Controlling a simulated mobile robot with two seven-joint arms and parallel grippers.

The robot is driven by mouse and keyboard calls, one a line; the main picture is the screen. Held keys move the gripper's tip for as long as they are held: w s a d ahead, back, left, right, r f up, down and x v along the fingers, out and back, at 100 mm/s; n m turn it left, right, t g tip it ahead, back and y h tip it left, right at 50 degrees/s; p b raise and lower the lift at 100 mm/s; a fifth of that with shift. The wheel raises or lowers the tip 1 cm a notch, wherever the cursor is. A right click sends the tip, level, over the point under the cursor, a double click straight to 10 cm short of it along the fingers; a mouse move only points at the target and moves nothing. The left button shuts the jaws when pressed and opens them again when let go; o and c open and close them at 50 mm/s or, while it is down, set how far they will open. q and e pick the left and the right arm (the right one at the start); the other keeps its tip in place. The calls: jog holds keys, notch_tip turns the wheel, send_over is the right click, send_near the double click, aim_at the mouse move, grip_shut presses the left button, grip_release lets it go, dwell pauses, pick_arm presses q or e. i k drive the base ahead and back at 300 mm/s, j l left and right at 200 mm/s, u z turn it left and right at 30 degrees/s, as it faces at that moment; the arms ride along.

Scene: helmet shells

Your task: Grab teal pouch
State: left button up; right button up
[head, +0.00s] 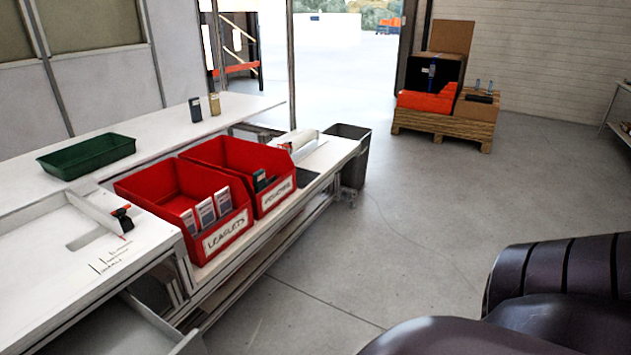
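A small dark teal pouch (260,181) stands in the right red bin (225,152), whose label reads "POUCHES". Only its upper part shows above the bin's low front; the rest is hidden by the bin wall. Another small dark item (195,110), bluish grey, stands upright on the white bench behind the bins; I cannot tell whether it is a pouch. Neither of my grippers is in view.
The left red bin (150,190), labelled "LEAFLETS", holds several leaflets (205,212). A green tray (87,155) and a tan item (215,104) are on the white bench (150,135). A grey waste bin (352,150) stands at the bench's end. Floor (400,220) is open to the right.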

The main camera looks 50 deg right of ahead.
aim_at(259, 180)
jog(key=z, duration=1.3)
jog(key=i+l+u, duration=0.1)
jog(key=u, duration=0.25)
jog(key=l+u, duration=0.1)
jog(key=u, duration=0.25)
jog(key=i+l+u, duration=0.15)
jog(key=u, duration=0.2)
jog(key=i+l+u, duration=0.1)
jog(key=l+u, duration=0.15)
jog(key=l, duration=0.15)
jog(key=l+u, duration=0.25)
jog(key=l, duration=0.15)
jog(key=i+l+u, duration=0.2)
jog(key=l, duration=0.65)
jog(key=l+u, duration=0.25)
jog(key=l, duration=2.4)
jog(key=k, duration=0.05)
